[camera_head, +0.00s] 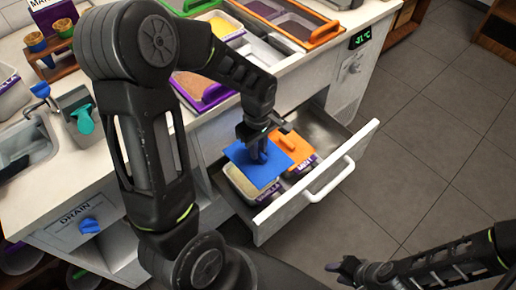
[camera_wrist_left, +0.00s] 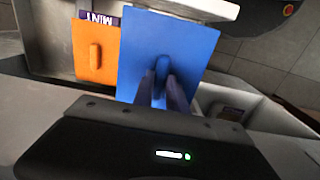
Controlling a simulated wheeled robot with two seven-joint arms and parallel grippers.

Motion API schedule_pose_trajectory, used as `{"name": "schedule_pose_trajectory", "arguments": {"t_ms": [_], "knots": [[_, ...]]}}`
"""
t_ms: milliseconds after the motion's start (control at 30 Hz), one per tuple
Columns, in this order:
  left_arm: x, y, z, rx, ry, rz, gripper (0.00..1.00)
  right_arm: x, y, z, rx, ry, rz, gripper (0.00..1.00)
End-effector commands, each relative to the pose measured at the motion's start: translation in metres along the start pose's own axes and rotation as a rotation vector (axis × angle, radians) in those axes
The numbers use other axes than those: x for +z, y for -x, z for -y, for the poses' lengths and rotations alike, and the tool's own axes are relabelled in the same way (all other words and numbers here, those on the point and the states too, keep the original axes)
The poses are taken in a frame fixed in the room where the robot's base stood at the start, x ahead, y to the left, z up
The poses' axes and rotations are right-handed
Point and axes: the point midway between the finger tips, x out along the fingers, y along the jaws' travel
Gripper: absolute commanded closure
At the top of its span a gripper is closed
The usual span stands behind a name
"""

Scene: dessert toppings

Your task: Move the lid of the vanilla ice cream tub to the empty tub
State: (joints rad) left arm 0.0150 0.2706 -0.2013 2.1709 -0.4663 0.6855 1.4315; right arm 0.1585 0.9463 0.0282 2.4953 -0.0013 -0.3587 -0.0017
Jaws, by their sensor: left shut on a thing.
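My left gripper (camera_head: 258,148) is shut on the handle of the blue lid (camera_head: 243,160). It holds the lid over the vanilla tub (camera_head: 240,183) in the open drawer, and the pale tub rim shows beside the lid, so the lid sits off it. In the left wrist view the gripper (camera_wrist_left: 168,88) grips the handle of the blue lid (camera_wrist_left: 195,50). A tub edge with a dark label (camera_wrist_left: 233,112) shows at its lower right. My right gripper (camera_head: 343,268) is at the bottom; its finger gap is unclear. I cannot identify which tub is the empty one.
The mint tub's orange lid (camera_head: 289,146) lies right of the blue lid, and also shows in the left wrist view (camera_wrist_left: 95,50). The drawer front with its white handle (camera_head: 330,180) stands close by. Topping trays (camera_head: 205,90) line the counter. Floor at right is clear.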

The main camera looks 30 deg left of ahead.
Motion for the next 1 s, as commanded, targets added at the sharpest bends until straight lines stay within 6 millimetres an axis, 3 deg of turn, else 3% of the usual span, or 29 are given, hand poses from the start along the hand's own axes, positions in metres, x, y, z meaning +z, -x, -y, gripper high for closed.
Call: {"name": "schedule_pose_trajectory", "arguments": {"t_ms": [367, 567, 667, 800, 1000], "knots": [[0.001, 0.001, -0.002, 0.0, -0.012, -0.001, 1.0, 0.0, 0.0, 0.0, 0.0, 0.0, 0.0, 0.64], [0.017, 0.012, -0.037, -0.002, -0.213, -0.011, 1.0, 0.0, 0.0, 0.0, 0.0, 0.0, 0.0, 0.64], [0.038, 0.026, -0.07, -0.004, -0.413, -0.018, 1.0, 0.0, 0.0, 0.0, 0.0, 0.0, 0.0, 0.64], [0.083, 0.049, -0.117, -0.006, -0.742, -0.02, 1.0, 0.0, 0.0, 0.0, 0.0, 0.0, 0.0, 0.64], [0.148, 0.08, -0.16, -0.002, -1.13, -0.009, 1.0, 0.0, 0.0, 0.0, 0.0, 0.0, 0.0, 0.64]]}}
